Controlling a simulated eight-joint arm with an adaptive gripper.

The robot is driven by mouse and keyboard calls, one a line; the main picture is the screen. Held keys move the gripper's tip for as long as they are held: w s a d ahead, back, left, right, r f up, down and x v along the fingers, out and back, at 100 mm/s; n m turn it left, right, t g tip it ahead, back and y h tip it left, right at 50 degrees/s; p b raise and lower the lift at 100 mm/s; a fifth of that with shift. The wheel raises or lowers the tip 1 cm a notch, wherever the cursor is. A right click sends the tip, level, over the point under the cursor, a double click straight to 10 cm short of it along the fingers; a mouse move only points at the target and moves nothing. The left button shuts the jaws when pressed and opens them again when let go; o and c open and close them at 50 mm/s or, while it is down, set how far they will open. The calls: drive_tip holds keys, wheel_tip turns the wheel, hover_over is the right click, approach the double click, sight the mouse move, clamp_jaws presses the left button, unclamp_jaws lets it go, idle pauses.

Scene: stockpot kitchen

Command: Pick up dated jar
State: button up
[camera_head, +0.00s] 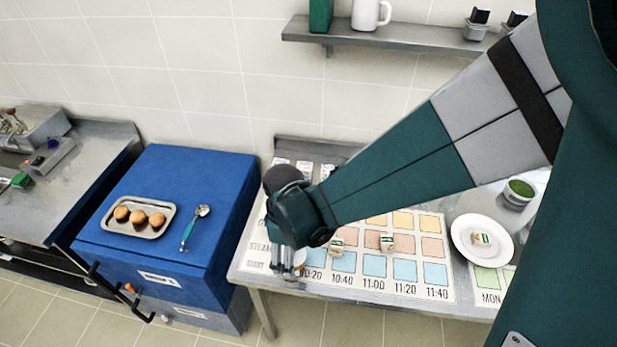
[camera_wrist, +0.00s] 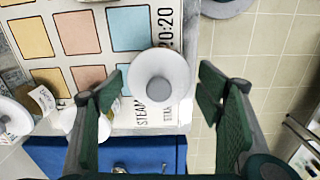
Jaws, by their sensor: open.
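A round white object with a grey centre (camera_wrist: 162,64), seen from above, stands at the chart's edge by the printed 10:20 in the wrist view. It looks like a lidded jar, but no date is readable on it. My gripper (camera_wrist: 162,88) is open, with one green finger on each side of this object and gaps between. In the head view my gripper (camera_head: 288,262) is low over the chart's left front corner and mostly hides the object. Small labelled pieces stand on the chart (camera_head: 336,246), (camera_head: 387,243); their dates are too small to read.
The chart (camera_head: 405,288) of coloured squares lies on a steel table. A white plate (camera_head: 460,240) with a small labelled piece is at right, near a green-filled cup (camera_head: 520,190). The blue box (camera_head: 225,190) at left carries a tray (camera_head: 163,229) of buns and a spoon (camera_head: 187,236).

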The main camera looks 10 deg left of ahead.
drive_tip(key=shift+f, duration=0.25)
drive_tip(key=shift+d+f, duration=0.2)
drive_tip(key=shift+f, duration=2.3)
drive_tip(key=c, duration=1.2)
drive_tip(key=shift+r, duration=0.1)
drive_tip(key=shift+c, duration=0.2)
drive_tip(key=shift+r, duration=4.9)
